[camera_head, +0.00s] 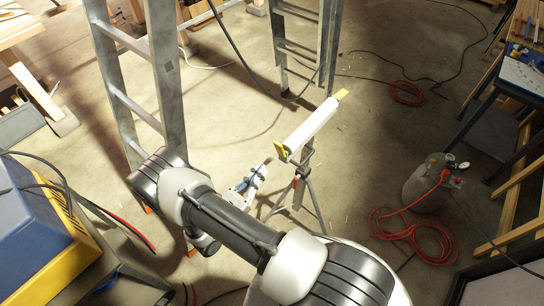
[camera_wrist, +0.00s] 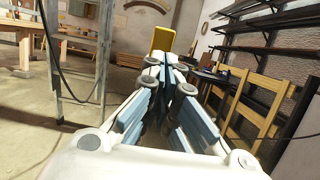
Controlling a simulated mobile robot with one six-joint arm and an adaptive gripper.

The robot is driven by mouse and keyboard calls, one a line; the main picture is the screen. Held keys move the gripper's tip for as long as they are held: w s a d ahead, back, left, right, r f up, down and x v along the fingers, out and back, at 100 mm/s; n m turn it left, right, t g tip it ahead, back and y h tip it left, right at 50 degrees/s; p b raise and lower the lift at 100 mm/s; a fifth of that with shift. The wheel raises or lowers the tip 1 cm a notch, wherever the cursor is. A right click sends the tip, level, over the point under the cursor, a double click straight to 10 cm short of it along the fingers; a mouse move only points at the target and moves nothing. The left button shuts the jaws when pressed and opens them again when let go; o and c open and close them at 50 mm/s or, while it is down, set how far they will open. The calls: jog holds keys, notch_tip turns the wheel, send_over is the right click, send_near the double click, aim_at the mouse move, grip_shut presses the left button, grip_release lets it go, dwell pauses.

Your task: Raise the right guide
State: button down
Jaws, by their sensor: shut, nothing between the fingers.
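A long white roller bar (camera_head: 312,128) lies across the top of a tripod stand (camera_head: 304,176). It has a yellow guide at each end. The right guide (camera_head: 341,94) is at the far end and looks laid out in line with the bar. The left guide (camera_head: 281,151) is at the near end and looks like an upright plate. My gripper (camera_head: 262,170) is shut and empty, apart from the bar, below and left of its near end. In the wrist view its blue-and-white fingers (camera_wrist: 165,62) meet before a yellow plate (camera_wrist: 163,38); I cannot tell which guide this is.
A metal ladder (camera_head: 165,65) stands to the left, and another ladder-like frame (camera_head: 325,45) stands behind the bar. A grey tank (camera_head: 428,185) with a coiled red hose (camera_head: 415,240) is to the right. Cables lie on the floor. Open floor lies right of the bar.

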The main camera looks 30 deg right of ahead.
aim_at(278, 148)
jog(key=x, duration=0.6)
jog(key=shift+d+b, duration=0.25)
jog(key=shift+b, duration=0.1)
jog(key=shift+w+d+r+y+p, duration=0.15)
jog(key=shift+r+y+p, duration=0.25)
jog(key=shift+p, duration=0.5)
jog(key=shift+r+g+y+p, duration=0.3)
jog(key=shift+g+y+p, duration=0.2)
jog(key=shift+y+p, duration=0.5)
jog(key=shift+d+y+p, duration=0.2)
jog(key=shift+y+p, duration=0.1)
jog(key=shift+p, duration=0.6)
jog(key=shift+w+d, duration=0.15)
jog(key=shift+d, duration=0.1)
